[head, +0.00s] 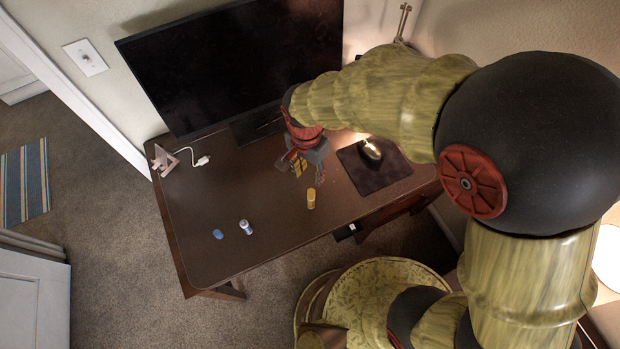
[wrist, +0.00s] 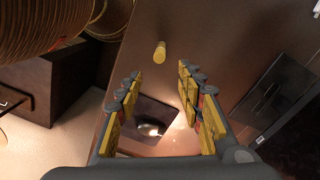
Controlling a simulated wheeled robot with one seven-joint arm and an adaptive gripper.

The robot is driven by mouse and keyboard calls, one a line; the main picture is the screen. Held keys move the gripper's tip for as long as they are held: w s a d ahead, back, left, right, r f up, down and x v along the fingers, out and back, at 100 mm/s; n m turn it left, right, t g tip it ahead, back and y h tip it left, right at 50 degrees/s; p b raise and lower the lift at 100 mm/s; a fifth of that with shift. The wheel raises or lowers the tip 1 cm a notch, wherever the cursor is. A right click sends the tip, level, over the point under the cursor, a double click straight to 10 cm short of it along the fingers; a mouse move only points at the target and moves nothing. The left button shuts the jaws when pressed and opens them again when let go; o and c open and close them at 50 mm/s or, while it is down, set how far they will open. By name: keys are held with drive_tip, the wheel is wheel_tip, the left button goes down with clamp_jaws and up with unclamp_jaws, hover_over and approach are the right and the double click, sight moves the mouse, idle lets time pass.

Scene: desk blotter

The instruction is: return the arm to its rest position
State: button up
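My gripper (head: 307,163) hangs over the right half of the brown desk (head: 215,185), at the end of my arm. The wrist view shows my gripper (wrist: 158,95) with its yellow-padded fingers spread wide apart and nothing between them. A yellow cylinder (head: 311,199) stands on the desk near the front edge, just in front of my gripper and apart from it. It also shows in the wrist view (wrist: 160,52), beyond the fingertips.
A large monitor (head: 240,60) stands along the desk's back. A mouse (head: 371,150) lies on a dark mat (head: 385,172) at right. A blue-and-white can (head: 246,227) and a blue piece (head: 218,234) are front left. A wooden stand (head: 163,160) and white cable (head: 200,160) are back left.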

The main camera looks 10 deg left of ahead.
idle(0.4)
drive_tip(key=s+d+r+n+t+b, duration=0.2)
drive_tip(key=s+d+r+n+t, duration=0.1)
drive_tip(key=d+r, duration=0.7)
drive_tip(key=s+d+r+n+t+b, duration=0.3)
drive_tip(key=s+d+r, duration=0.1)
drive_tip(key=d+r, duration=0.6)
drive_tip(key=d, duration=0.3)
drive_tip(key=shift+s+d+y, duration=0.15)
drive_tip(key=shift+s+y, duration=0.15)
drive_tip(key=shift+s, duration=0.05)
drive_tip(key=shift+c, duration=0.4)
drive_tip(key=shift+c, duration=0.6)
